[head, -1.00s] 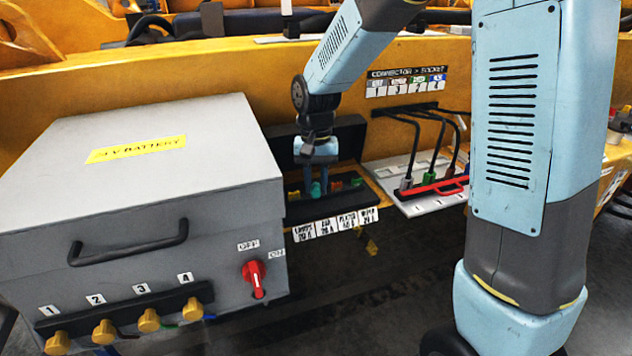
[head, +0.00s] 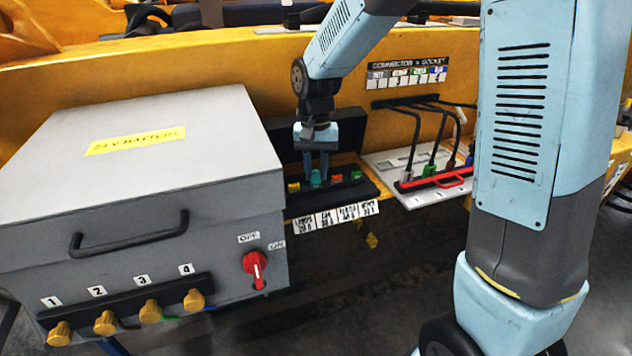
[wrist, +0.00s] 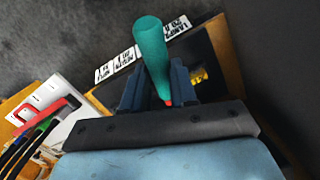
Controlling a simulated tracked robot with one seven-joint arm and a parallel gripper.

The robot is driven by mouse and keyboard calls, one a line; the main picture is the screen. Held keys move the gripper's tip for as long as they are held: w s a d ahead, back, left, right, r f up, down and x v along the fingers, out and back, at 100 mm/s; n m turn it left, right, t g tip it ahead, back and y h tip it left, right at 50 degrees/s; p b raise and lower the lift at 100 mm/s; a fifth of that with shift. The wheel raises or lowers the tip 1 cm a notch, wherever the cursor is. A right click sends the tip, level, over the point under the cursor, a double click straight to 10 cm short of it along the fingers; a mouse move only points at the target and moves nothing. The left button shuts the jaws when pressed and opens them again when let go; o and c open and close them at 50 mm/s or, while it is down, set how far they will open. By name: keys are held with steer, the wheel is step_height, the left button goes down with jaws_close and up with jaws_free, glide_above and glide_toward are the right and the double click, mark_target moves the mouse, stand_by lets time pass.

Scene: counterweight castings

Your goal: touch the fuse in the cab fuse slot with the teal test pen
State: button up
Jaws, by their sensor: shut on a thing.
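My gripper (head: 317,176) is shut on the teal test pen (head: 316,179), over the left half of the black fuse box. In the head view only a short teal part shows below the fingers. In the wrist view the pen (wrist: 152,55) stands between the two dark fingers, with a small red bit at its lower end. The slot labels (head: 336,216) hang in front, too blurred to read surely. The pen's contact with any fuse cannot be made out.
A grey battery box (head: 140,190) with a red switch (head: 255,265) stands close on the left. The fuse box's raised black lid (head: 345,135) is behind the gripper. A white panel (head: 440,190) with a red bar and black cables is on the right.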

mark_target(316, 172)
steer(key=shift+r, duration=2.3)
